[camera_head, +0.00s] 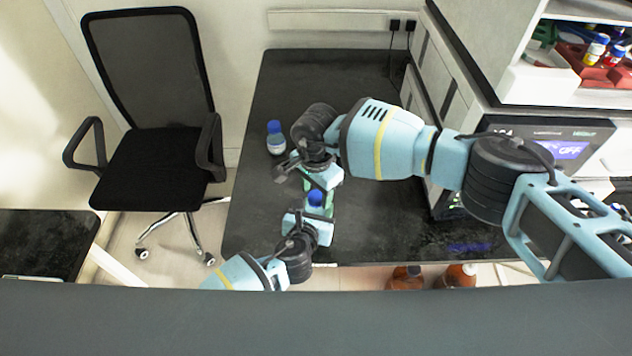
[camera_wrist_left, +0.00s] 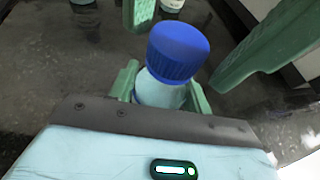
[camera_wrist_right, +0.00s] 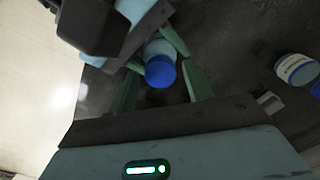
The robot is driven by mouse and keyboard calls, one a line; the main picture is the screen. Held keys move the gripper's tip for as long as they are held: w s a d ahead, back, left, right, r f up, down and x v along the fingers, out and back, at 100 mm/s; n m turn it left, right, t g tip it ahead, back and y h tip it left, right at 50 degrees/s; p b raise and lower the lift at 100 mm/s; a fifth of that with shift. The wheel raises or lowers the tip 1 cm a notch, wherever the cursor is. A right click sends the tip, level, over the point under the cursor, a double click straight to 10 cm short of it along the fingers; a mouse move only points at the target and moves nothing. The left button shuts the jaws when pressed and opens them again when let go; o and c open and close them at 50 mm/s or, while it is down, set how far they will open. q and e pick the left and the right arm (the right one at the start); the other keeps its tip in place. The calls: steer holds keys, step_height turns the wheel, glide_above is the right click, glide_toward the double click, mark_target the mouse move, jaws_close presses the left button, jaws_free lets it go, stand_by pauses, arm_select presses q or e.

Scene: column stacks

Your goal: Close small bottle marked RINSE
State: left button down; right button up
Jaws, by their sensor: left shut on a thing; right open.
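A small bottle with a blue cap (camera_head: 316,198) stands between my two grippers near the front of the dark bench. My left gripper (camera_head: 315,211) is shut on its body, and the left wrist view shows the green fingers on either side below the cap (camera_wrist_left: 178,50). My right gripper (camera_head: 319,187) is open above it. In the right wrist view its fingers stand apart on either side of the blue cap (camera_wrist_right: 160,71), without visible contact. The cap sits on the bottle's neck; I cannot tell how tight it is. No marking is readable on this bottle.
Another blue-capped bottle (camera_head: 275,139) with a white label stands farther back on the left; its label (camera_wrist_right: 297,69) is too blurred to read. An instrument with a lit screen (camera_head: 560,150) is at right. The bench's (camera_head: 300,80) back left is clear.

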steer(key=shift+f, duration=0.2)
steer(key=c, duration=1)
steer(key=m, duration=0.6)
steer(key=shift+m, duration=0.3)
steer(key=o, duration=1.1)
steer(key=shift+c, duration=0.2)
steer(key=shift+r, duration=0.15)
